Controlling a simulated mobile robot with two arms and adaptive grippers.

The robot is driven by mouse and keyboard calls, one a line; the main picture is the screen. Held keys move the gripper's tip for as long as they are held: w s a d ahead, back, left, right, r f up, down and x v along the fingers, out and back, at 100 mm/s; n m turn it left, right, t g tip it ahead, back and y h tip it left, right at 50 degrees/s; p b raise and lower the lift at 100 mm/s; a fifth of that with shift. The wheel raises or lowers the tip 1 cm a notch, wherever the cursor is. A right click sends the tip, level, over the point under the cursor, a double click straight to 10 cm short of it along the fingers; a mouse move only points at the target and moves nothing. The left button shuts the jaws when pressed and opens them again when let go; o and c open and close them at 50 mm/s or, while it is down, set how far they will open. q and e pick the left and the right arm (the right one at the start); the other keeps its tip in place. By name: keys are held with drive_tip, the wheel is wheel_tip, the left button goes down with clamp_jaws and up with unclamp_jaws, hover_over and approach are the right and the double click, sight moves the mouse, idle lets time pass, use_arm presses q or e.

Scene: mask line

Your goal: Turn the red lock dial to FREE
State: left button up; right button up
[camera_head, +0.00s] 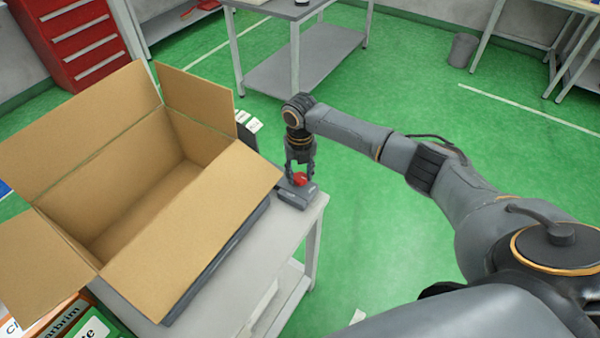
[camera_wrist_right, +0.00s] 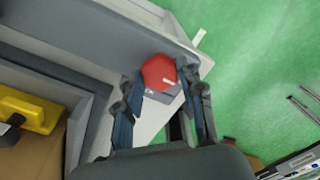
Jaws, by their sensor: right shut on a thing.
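The red lock dial (camera_head: 299,180) sits on a small grey base (camera_head: 297,194) at the corner of the light grey table. In the right wrist view the dial (camera_wrist_right: 160,72) is a red knob with a white mark on its edge, between my right fingertips. My right gripper (camera_head: 299,171) points down over the dial and is shut on it; the gripper also shows in the right wrist view (camera_wrist_right: 162,84). The lettering on the base is too small to read. My left gripper is in neither view.
A large open cardboard box (camera_head: 185,220) stands left of the dial on the table (camera_head: 265,268), its flap close to my right gripper. A yellow item (camera_wrist_right: 28,108) lies in the box in the right wrist view. Green floor is free to the right.

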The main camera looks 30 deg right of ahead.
sight(300, 177)
drive_tip(key=shift+f, duration=0.1)
idle(0.4)
drive_tip(key=o, duration=1.2)
wheel_tip(300, 177, up, 12)
drive_tip(key=shift+r, duration=0.1)
drive_tip(key=shift+s, duration=0.1)
